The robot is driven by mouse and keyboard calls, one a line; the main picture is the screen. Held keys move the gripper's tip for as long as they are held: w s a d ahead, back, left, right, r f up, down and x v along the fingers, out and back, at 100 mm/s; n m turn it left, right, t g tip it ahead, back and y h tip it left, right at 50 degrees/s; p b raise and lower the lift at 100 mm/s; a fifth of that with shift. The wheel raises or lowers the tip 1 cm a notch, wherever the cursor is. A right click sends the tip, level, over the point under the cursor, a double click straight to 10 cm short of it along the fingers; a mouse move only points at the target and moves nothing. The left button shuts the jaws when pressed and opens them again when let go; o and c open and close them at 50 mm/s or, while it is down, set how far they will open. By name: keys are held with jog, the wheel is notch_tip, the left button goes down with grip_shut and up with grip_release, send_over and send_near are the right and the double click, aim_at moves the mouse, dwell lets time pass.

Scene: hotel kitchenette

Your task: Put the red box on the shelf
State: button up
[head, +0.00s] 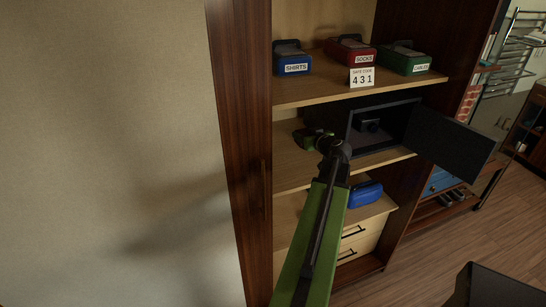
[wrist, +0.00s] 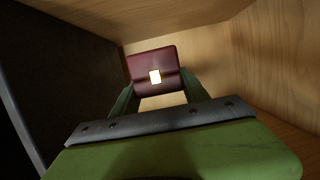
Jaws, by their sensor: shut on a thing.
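A small dark red box (wrist: 153,62) with a pale square on its face is held between the green fingers of my gripper (wrist: 157,88). In the head view my gripper (head: 314,139) reaches into the cabinet's middle compartment, left of the open safe, and the box is mostly hidden there by the gripper. The middle shelf (head: 292,168) lies below it. I cannot tell whether the box touches the shelf. Another red box, labelled SOCKS (head: 350,50), sits on the upper shelf (head: 310,93).
The dark safe (head: 385,120) has its door (head: 448,138) swung open to the right. A blue SHIRTS box (head: 291,60) and a green CABLES box (head: 404,60) flank the SOCKS box. A blue object (head: 365,194) lies on the lower shelf.

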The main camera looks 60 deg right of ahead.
jog(key=w+a+f+b, duration=0.1)
jog(key=w+f, duration=0.1)
jog(key=w+a+f+b, duration=0.2)
jog(key=w, duration=0.1)
jog(key=w+a+f+b, duration=0.2)
jog(key=w, duration=0.1)
jog(key=shift+f, duration=0.2)
jog(key=shift+w, duration=0.25)
notch_tip(320, 180, down, 4)
jog(key=b, duration=0.4)
jog(key=shift+f+b, duration=0.2)
jog(key=shift+b, duration=0.2)
jog(key=shift+r, duration=0.2)
jog(key=shift+f, duration=0.15)
jog(key=o, duration=1.4)
jog(key=shift+o, duration=0.2)
